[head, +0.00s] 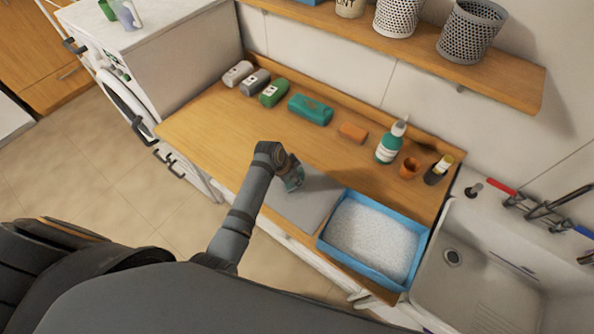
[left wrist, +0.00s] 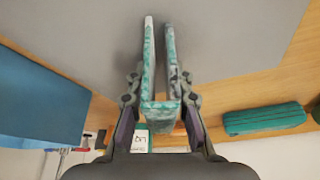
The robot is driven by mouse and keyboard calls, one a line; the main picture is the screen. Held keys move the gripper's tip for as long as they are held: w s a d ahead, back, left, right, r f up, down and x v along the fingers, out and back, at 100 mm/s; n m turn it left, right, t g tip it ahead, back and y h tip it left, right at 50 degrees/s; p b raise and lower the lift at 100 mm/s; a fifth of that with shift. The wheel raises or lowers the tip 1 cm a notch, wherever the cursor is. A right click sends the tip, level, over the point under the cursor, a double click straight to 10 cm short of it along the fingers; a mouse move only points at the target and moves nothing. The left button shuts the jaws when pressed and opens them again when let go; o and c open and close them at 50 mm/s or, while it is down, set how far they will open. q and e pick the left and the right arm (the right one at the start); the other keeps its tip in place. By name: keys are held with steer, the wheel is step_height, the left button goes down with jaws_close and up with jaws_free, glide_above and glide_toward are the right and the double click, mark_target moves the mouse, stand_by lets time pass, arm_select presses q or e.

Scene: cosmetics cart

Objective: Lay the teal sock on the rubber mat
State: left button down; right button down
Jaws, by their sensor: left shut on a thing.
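My left gripper (head: 292,168) is above the grey rubber mat (head: 312,212), near the mat's back edge. In the left wrist view, the gripper (left wrist: 160,112) is shut on the teal sock (left wrist: 148,82), a teal and white patterned strip with two long narrow parts pointing away from the jaws. The mat (left wrist: 225,35) fills much of the left wrist view behind the sock. I cannot tell whether the sock touches it. My right gripper is not in view.
A blue tray of white granules (head: 327,244) stands right of the mat, beside the sink (head: 480,285). Along the back are a teal bundle (head: 310,108), an orange block (head: 352,132), a green bottle (head: 388,150), an orange cup (head: 409,168) and a dark bottle (head: 436,174).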

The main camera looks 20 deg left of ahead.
arm_select(q)
steer(key=shift+w+d+f, duration=0.15)
steer(key=shift+w, duration=0.1)
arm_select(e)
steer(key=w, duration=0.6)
arm_select(q)
steer(key=c, duration=1.4)
jaws_free()
steer(key=shift+s, duration=0.3)
steer(key=shift+c, duration=0.2)
steer(key=shift+o, duration=1.3)
steer(key=shift+s+r, duration=0.2)
steer(key=shift+r, duration=0.1)
steer(key=shift+w+f, duration=0.1)
steer(key=shift+w, duration=0.1)
steer(key=b+v, duration=0.1)
steer(key=v, duration=0.3)
steer(key=shift+r, duration=0.25)
steer(key=b+v, duration=0.1)
steer(key=v, duration=0.6)
steer(key=shift+r, duration=0.25)
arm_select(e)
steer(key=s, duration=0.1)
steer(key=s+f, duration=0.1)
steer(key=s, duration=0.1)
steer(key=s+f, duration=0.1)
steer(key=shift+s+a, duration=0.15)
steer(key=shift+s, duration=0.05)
